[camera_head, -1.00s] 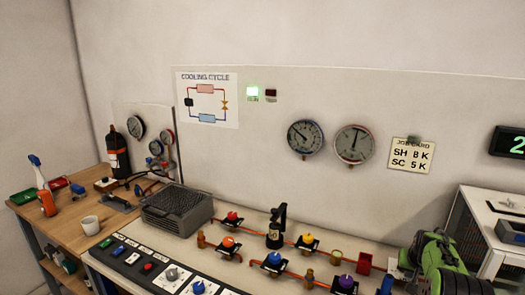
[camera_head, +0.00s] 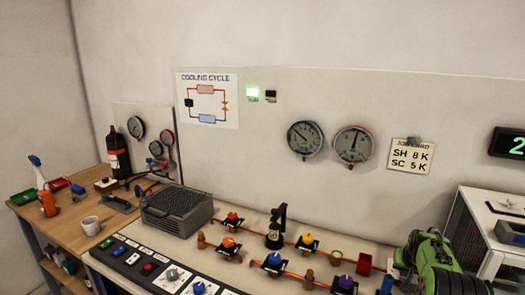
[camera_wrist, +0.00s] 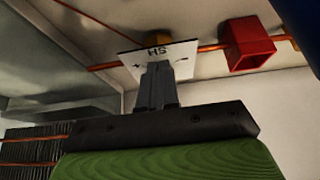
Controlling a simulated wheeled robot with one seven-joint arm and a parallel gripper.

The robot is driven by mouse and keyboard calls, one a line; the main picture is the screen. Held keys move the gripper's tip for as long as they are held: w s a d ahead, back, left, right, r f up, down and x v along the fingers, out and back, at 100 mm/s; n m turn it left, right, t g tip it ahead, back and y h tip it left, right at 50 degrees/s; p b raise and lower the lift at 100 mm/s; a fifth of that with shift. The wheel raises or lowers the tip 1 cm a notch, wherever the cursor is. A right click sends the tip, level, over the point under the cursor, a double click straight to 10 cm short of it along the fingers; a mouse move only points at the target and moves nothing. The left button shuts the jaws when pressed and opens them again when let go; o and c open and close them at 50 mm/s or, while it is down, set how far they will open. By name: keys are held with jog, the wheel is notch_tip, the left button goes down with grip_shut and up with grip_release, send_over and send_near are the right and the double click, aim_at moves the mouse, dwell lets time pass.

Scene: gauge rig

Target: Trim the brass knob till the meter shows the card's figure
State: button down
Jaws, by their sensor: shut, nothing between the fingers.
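The brass knob (camera_wrist: 159,40) shows in the wrist view behind my fingers, on a white plate (camera_wrist: 182,55) lettered SH, which appears upside down. My gripper (camera_wrist: 157,68) is shut, with its fingertips over the plate in front of the knob; whether they touch it I cannot tell. In the head view my green arm covers that spot. The job card (camera_head: 411,156) on the wall reads SH 8 K and SC 5 K. The digital meter (camera_head: 509,143) at the right edge is cut off; only a green 2 shows.
A red open box (camera_wrist: 249,45) sits beside the plate on the copper pipe; it also shows in the head view (camera_head: 365,262). Several coloured valve knobs, a black hand valve (camera_head: 276,228) and a grey finned unit (camera_head: 177,208) stand on the bench. Two round gauges hang above.

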jog(key=shift+w+a, duration=0.2)
jog(key=shift+a, duration=0.05)
jog(key=shift+s, duration=0.1)
jog(key=shift+s+a+f+b, duration=0.1)
jog(key=shift+s+a+b, duration=0.05)
jog(key=shift+b, duration=0.25)
jog(key=shift+s, duration=0.1)
notch_tip(320, 180, up, 6)
jog(key=p, duration=0.4)
jog(key=shift+p, duration=0.35)
jog(key=shift+r, duration=0.2)
